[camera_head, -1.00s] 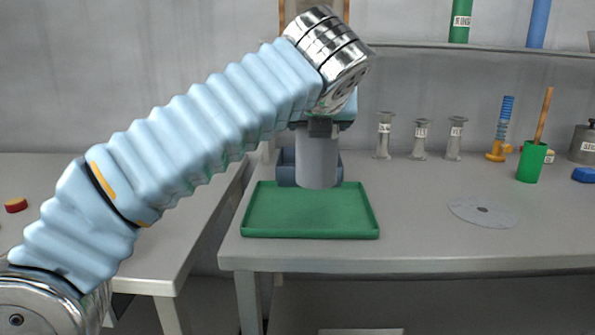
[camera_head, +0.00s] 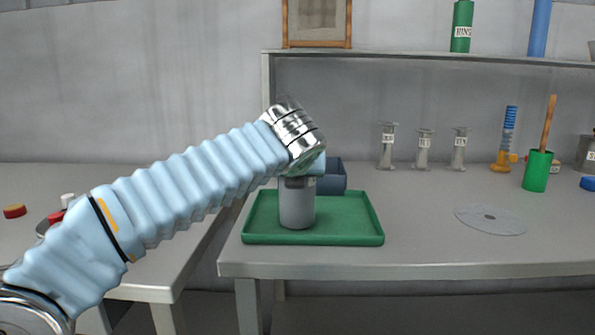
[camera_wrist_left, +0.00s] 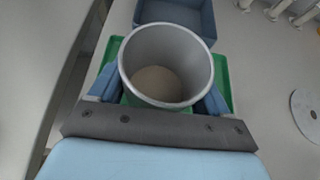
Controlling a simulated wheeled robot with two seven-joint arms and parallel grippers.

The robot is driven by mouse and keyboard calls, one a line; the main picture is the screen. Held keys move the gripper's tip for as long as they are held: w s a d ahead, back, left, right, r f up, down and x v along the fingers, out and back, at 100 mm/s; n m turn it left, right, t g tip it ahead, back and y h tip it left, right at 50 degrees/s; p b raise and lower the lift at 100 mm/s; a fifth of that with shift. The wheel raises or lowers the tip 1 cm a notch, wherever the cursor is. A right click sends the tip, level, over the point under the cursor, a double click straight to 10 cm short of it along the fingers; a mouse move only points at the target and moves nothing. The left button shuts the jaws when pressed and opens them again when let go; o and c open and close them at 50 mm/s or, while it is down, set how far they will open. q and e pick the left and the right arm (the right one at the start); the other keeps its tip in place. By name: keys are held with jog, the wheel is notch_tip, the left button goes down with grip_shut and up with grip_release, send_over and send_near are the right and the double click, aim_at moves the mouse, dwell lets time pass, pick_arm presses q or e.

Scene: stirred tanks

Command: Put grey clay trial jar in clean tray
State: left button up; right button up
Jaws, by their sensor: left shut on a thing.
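The grey jar (camera_head: 297,208) is upright at the left part of the green tray (camera_head: 350,239) in the head view. Its base appears at the tray floor; whether it touches cannot be told for sure. In the left wrist view the jar (camera_wrist_left: 133,64) is open at the top, with a beige-grey layer at the bottom. My left gripper (camera_head: 298,181) is shut on the jar, its blue fingers on either side of the rim in the left wrist view (camera_wrist_left: 160,98). The green tray also shows around the jar there (camera_wrist_left: 224,75). My right gripper is not in view.
A blue-grey bin (camera_head: 333,178) stands just behind the tray. A flat grey disc (camera_head: 490,220) lies to the right. Several glass vessels, a green cup (camera_head: 537,171) with a stick and an orange-and-blue item (camera_head: 505,140) stand farther right. The bench between tray and disc is clear.

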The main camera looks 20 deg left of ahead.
pick_arm(q)
jog(key=shift+f, duration=0.15)
jog(key=o, duration=1.1)
jog(key=shift+o, duration=0.2)
jog(key=v, duration=1.2)
jog(key=shift+p, duration=0.3)
jog(key=shift+s, duration=0.1)
